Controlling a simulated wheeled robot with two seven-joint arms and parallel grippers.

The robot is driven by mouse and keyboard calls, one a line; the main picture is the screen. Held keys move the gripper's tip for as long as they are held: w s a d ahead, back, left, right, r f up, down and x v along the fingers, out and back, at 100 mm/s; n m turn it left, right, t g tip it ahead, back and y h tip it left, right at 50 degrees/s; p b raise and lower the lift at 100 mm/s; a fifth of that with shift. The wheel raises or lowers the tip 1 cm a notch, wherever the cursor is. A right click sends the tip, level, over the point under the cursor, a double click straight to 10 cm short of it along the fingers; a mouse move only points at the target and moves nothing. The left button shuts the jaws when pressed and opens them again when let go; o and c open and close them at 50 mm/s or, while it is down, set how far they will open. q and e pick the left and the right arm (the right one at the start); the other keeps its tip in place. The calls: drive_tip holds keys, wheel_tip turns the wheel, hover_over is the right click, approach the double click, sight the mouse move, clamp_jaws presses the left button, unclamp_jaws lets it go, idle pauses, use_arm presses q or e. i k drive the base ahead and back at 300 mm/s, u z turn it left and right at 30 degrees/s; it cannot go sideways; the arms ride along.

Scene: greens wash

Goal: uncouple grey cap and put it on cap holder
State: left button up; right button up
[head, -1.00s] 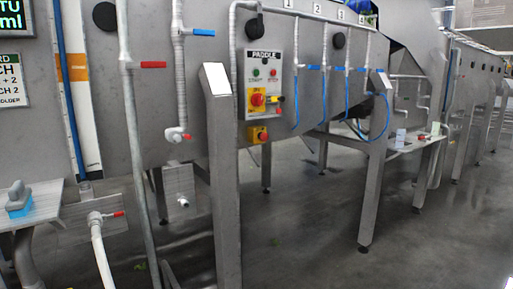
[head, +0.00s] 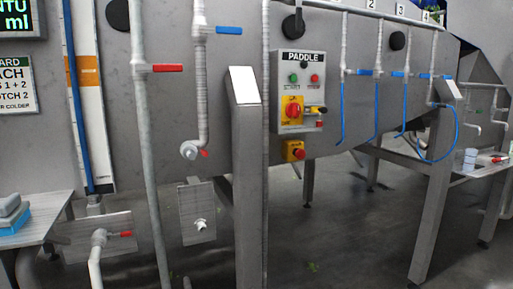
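A round grey fitting (head: 190,150), which looks like the grey cap, sits on the lower end of a vertical pipe with a blue lever, in the head view left of centre. A small red lever shows beside it. Below it, a grey plate (head: 188,207) carries a short pale stub (head: 201,225); I cannot tell whether this is the cap holder. Neither of my grippers is in view.
A steel bench (head: 47,212) with a grey and blue block stands at left.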

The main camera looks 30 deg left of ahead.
sight(204, 152)
drive_tip(key=u, duration=0.5)
drive_tip(key=i, duration=1.05)
drive_tip(key=u, duration=0.85)
